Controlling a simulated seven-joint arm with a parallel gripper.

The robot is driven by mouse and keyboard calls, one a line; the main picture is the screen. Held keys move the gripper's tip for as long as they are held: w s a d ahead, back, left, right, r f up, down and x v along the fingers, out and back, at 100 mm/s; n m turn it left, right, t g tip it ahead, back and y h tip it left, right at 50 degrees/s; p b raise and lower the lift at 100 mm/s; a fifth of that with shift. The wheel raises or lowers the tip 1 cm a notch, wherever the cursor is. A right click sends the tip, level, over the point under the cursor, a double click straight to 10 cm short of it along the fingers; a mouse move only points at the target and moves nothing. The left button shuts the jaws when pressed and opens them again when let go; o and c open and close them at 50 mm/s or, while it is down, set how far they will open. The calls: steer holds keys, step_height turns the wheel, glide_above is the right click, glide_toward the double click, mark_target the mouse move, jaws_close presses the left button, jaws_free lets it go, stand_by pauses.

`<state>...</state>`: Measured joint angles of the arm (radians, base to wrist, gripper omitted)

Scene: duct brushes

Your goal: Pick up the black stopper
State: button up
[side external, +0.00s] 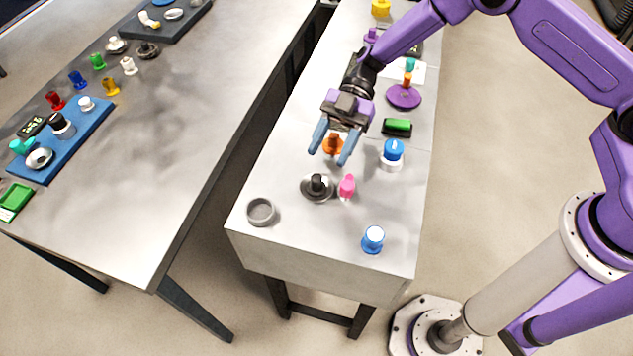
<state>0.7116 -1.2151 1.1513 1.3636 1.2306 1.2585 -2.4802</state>
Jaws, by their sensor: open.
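The black stopper (317,184) stands upright at the centre of a round grey metal dish or flange (306,192) on the narrow table. Whether it sits in a hole there or just rests on it, I cannot tell. My gripper (329,153) is open above the table, a little behind and above the stopper, with its blue fingers pointing down. Nothing shows between the fingers except an orange object (333,141), which appears behind them and is partly hidden. The gripper is apart from the stopper.
A pink piece (347,187) stands close to the right of the stopper. A grey ring (261,211) lies front left, a blue-and-white knob (373,239) front right, and a larger blue-topped knob (392,154) right of the gripper. A second table (180,170) is at left. The front middle is clear.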

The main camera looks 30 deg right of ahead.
mark_target(318, 175)
steer(key=x, duration=0.5)
steer(key=shift+w+f, duration=0.1)
steer(key=shift+f, duration=0.2)
jaws_close()
